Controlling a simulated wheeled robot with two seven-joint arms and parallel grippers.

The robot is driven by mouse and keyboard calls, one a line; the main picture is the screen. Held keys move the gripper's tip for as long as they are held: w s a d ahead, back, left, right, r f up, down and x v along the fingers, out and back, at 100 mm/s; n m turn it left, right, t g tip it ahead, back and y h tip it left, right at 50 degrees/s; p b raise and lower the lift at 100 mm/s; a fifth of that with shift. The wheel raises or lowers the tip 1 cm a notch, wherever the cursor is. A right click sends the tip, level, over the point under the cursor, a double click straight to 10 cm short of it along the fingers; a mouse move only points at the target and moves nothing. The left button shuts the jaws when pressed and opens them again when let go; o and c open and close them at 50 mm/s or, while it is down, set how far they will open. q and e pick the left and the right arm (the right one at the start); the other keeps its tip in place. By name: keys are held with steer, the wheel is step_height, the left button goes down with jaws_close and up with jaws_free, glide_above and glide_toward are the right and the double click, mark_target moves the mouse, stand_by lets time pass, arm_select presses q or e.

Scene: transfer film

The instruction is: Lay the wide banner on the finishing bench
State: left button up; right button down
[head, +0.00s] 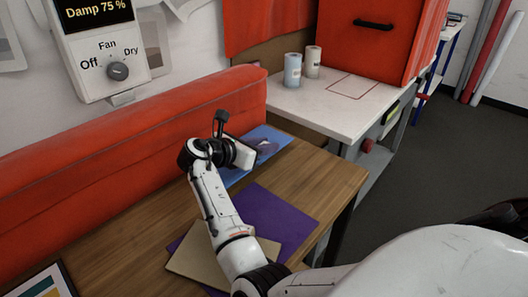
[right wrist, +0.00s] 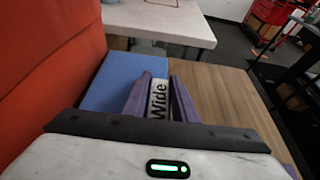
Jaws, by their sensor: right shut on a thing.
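My right gripper (head: 258,150) reaches over the far part of a wooden table, above a blue mat or sheet (head: 272,133). In the right wrist view its two purple fingers (right wrist: 158,95) are shut on a white thing with the word "Wide" on it, the wide banner (right wrist: 159,84). Most of the banner is hidden between the fingers, and I cannot tell whether it touches the blue surface (right wrist: 118,78) under it. My left gripper is not in view. No bench carries a readable name.
The wooden table (head: 333,178) also bears a purple sheet (head: 275,215) and a tan board (head: 195,262). A red padded wall (head: 130,140) runs along its left. Beyond stands a white table (head: 315,107) with two rolls, a red outline and a red box (head: 375,45). A dial panel (head: 100,50) hangs on the wall.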

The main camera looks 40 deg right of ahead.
mark_target(229, 178)
step_height(229, 178, down, 2)
steer(key=shift+f, duration=0.1)
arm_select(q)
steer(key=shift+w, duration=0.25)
arm_select(e)
steer(key=c, duration=1.5)
jaws_free()
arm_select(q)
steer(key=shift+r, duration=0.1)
arm_select(e)
steer(key=shift+o, duration=0.2)
steer(key=p+v, duration=0.4)
steer(key=v, duration=0.2)
steer(key=shift+a+r+p, duration=0.25)
steer(key=shift+a+p, duration=0.05)
steer(key=shift+a, duration=0.05)
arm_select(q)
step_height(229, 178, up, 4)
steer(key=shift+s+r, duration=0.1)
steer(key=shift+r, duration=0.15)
arm_select(e)
steer(key=shift+a+r, duration=0.1)
steer(key=shift+a, duration=0.3)
